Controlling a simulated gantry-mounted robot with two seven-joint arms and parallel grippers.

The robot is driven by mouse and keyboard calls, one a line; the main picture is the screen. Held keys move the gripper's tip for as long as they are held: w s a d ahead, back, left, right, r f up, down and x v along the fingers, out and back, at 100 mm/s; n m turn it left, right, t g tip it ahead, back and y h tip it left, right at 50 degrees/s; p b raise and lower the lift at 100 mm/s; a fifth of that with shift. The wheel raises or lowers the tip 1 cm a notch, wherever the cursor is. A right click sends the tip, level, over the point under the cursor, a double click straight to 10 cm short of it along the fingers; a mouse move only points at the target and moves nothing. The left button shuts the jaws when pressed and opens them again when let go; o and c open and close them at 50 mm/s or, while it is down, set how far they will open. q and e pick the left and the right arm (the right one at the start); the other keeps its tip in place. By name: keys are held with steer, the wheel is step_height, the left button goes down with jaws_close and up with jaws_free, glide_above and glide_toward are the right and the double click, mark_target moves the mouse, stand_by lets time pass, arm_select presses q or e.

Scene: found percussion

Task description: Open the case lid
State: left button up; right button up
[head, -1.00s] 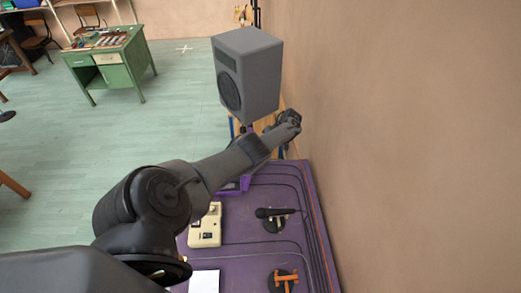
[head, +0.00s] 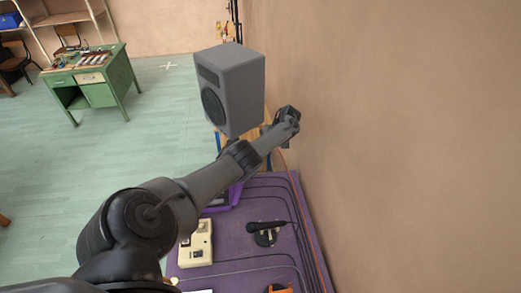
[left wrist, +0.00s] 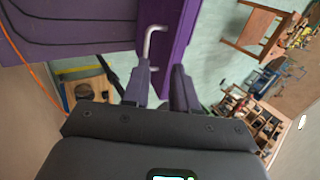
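A purple case-like object (head: 222,201) lies partly hidden behind my left forearm in the head view; I cannot make out its lid clearly. In the left wrist view a purple panel (left wrist: 70,40) fills the upper left, with a bent silver handle (left wrist: 150,42) on its edge. I cannot tell whether this panel is the case. My left gripper (left wrist: 161,78) is open, its two fingers apart with nothing clearly between them, just below the handle in that view. In the head view this gripper (head: 288,122) is near the wall, right of the speaker. My right gripper is not in view.
A grey speaker (head: 232,88) stands beside my left forearm. The purple surface (head: 245,235) bears a beige box (head: 196,243), a black microphone (head: 268,227) and cables. The tan wall (head: 400,150) is close on the right. A green desk (head: 100,85) stands far left on open floor.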

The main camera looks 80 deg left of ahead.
arm_select(q)
steer(key=shift+c, duration=1.2)
steer(key=a+m+y, duration=0.1)
steer(key=w+a+m+t+y, duration=0.1)
steer(key=a, duration=0.1)
steer(key=w+a+m+y, duration=0.1)
steer(key=a, duration=0.1)
steer(key=shift+w+a+r+m+t, duration=0.1)
steer(key=shift+a+m+t, duration=0.1)
steer(key=shift+m+t, duration=0.15)
jaws_close()
steer(key=w+a+r+t+y+b, duration=0.25)
steer(key=a+r+y+b, duration=0.25)
steer(key=a+r+y, duration=0.7)
steer(key=s+d+f+n+g+h+b, duration=0.5)
steer(key=s+d+f+g+h+b, duration=0.15)
steer(key=d+f+b, duration=0.35)
steer(key=w+d+f+t+h+b, duration=0.4)
steer(key=w+d, duration=0.4)
steer(key=d, duration=0.2)
steer(key=s+a+f, duration=0.5)
steer(key=s+f, duration=0.2)
steer(key=s, duration=0.1)
steer(key=shift+a, duration=0.15)
